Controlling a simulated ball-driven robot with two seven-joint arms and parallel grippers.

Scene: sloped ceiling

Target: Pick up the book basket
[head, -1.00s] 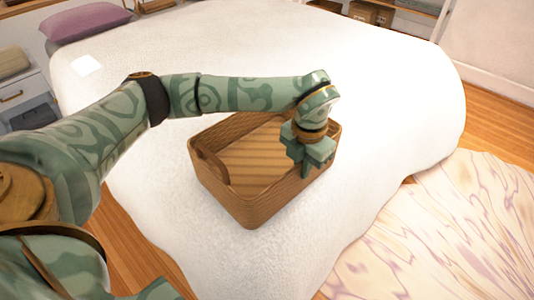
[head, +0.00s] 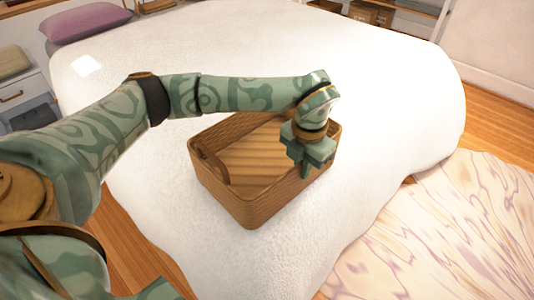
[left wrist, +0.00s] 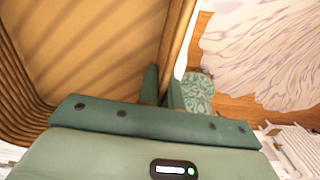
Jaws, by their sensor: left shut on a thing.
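The book basket (head: 262,205) is a brown, woven-looking open box that stands on the white bed. Its inside looks empty, with a striped wooden floor. My left gripper (head: 305,170) is at its right wall, fingers pointing down. In the left wrist view the gripper (left wrist: 162,92) has one finger inside the basket and one outside, shut on the rim of the basket (left wrist: 178,35). The basket seems to rest on the bed. My right gripper is not in view.
The bed (head: 400,100) has a white cover and clear room around the basket. A purple pillow (head: 85,22) lies at the back left. A patterned rug (head: 450,225) covers the wooden floor at right. A nightstand (head: 22,95) stands at left.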

